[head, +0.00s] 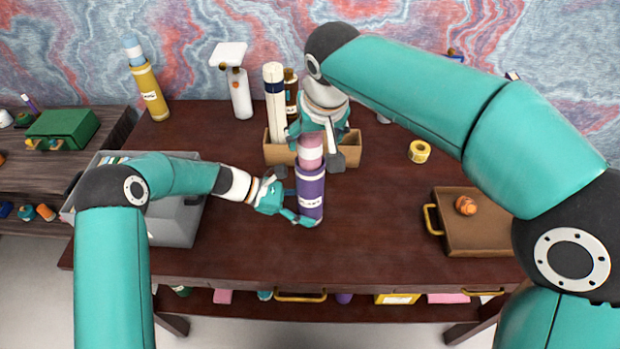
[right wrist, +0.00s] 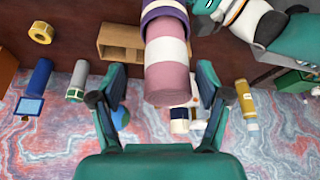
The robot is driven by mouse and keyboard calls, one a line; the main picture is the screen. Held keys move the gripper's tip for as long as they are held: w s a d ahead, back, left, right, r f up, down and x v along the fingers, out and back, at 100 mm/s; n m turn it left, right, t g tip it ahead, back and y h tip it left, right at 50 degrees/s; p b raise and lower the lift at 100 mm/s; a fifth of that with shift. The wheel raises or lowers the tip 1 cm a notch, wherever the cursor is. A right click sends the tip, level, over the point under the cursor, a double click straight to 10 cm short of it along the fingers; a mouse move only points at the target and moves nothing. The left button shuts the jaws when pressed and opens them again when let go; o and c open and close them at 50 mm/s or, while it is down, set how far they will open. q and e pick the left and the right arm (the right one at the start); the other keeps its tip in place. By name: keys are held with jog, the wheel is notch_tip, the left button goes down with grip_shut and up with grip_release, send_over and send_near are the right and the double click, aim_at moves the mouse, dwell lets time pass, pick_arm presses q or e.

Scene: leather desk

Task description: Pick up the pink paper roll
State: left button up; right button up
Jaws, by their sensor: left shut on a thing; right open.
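The pink paper roll (head: 310,146), banded with white, stands upright with its lower part inside a purple tube (head: 310,190) with a white label. My left gripper (head: 292,200) is shut on the purple tube, from the left side. My right gripper (head: 315,143) is open at the roll's upper end, in front of the wooden box. In the right wrist view the pink roll (right wrist: 167,72) reaches between the open fingers of my right gripper (right wrist: 161,84), with a visible gap on each side. The purple tube (right wrist: 160,10) shows at the top edge there.
A wooden box (head: 348,154) with rolls and a bottle stands behind. A yellow tube (head: 150,92) and a white bottle (head: 241,95) stand at back left. A grey bin (head: 178,225) is left, a tape roll (head: 419,151) and brown tray (head: 485,235) right. The front middle desk is clear.

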jog(key=x, duration=0.5)
jog(key=shift+s+a, duration=0.2)
jog(key=shift+a, duration=0.1)
jog(key=shift+c, duration=0.3)
grip_shut()
